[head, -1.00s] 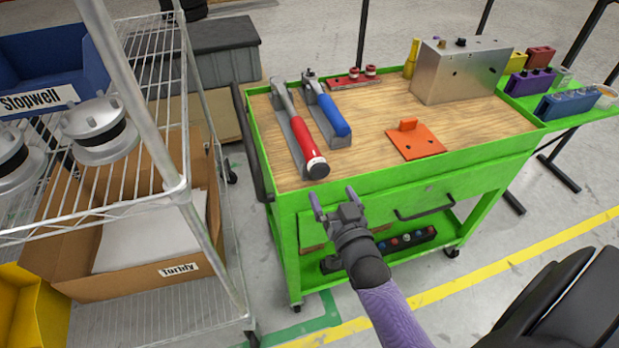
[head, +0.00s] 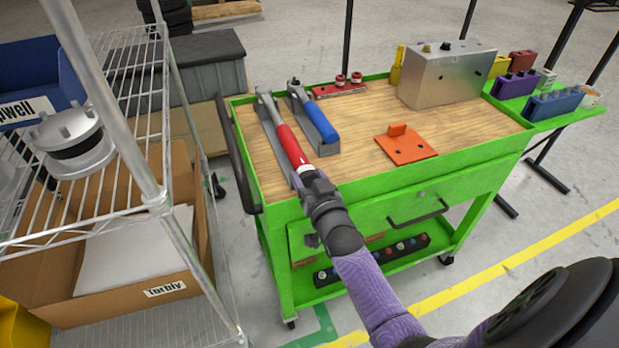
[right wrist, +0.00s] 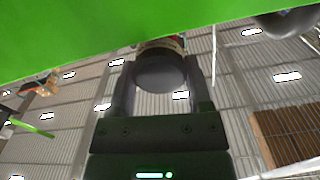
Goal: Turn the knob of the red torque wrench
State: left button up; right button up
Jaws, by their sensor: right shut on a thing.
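The red torque wrench (head: 291,145) lies in its grey holder on the wooden top of the green cart, its handle end toward me. My right gripper (head: 306,177) is at that near end and is shut on the wrench's knob. In the right wrist view the dark round knob (right wrist: 161,72) sits between the two fingers of the right gripper (right wrist: 163,80). The blue-handled wrench (head: 316,119) lies in a holder just right of the red one. My left gripper is not in view.
The green cart's rim (head: 400,178) runs along the near edge, beside the gripper. An orange plate (head: 407,148) and a metal box (head: 447,75) are on the cart top. A wire shelf (head: 100,225) stands close on the left.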

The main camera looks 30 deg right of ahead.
jog(key=c, duration=0.4)
jog(key=shift+n+p, duration=0.4)
jog(key=shift+n, duration=0.7)
jog(key=n, duration=0.2)
jog(key=shift+a+n, duration=0.1)
jog(key=shift+n, duration=0.2)
jog(key=shift+f+n+p, duration=0.15)
jog(key=shift+n+p, duration=0.15)
jog(key=shift+n, duration=2.2)
jog(key=o, duration=1.3)
